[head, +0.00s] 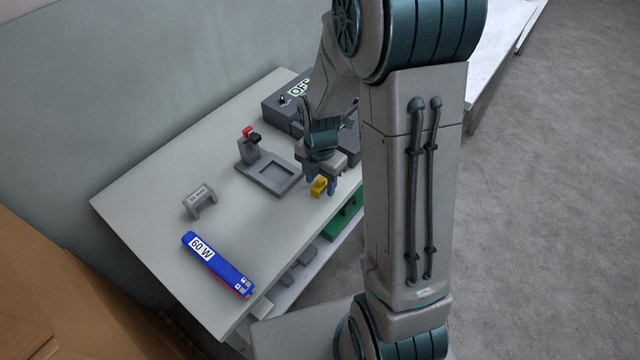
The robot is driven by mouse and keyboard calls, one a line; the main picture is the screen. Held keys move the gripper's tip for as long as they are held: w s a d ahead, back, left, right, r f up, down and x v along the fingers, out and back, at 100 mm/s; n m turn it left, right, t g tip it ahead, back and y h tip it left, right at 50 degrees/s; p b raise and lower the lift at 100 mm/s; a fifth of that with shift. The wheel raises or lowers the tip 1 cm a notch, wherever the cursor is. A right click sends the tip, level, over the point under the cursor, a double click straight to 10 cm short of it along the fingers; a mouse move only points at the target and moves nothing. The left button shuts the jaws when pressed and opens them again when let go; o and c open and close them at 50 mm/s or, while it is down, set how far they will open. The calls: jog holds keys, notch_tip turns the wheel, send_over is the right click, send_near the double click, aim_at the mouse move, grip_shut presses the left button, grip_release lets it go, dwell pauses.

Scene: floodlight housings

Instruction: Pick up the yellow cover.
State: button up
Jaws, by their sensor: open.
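The yellow cover (319,187) is a small block near the table's right edge, directly below my gripper. My gripper (322,178) points down over it with its jaws open, and its dark fingers show close beside the cover. I cannot tell whether the fingers touch it, or whether the cover rests on the table. My arm hides part of the area behind the gripper.
A grey fixture (270,176) with a red and black clip stands left of my gripper. A dark box (285,106) labelled OFF is behind. A grey bracket (199,201) and a blue 60 W bar (217,264) lie nearer on the white table (150,205). A green item (343,217) sits below the edge.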

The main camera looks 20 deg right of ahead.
aim_at(320, 180)
jog(key=c, duration=1)
jog(key=shift+o, duration=0.2)
jog(key=shift+r, duration=0.15)
jog(key=shift+r, duration=0.6)
notch_tip(320, 180, up, 3)
jog(key=w+d+r, duration=0.1)
jog(key=d+r, duration=0.5)
jog(key=d, duration=0.5)
jog(key=shift+d+r, duration=0.25)
jog(key=shift+d, duration=0.1)
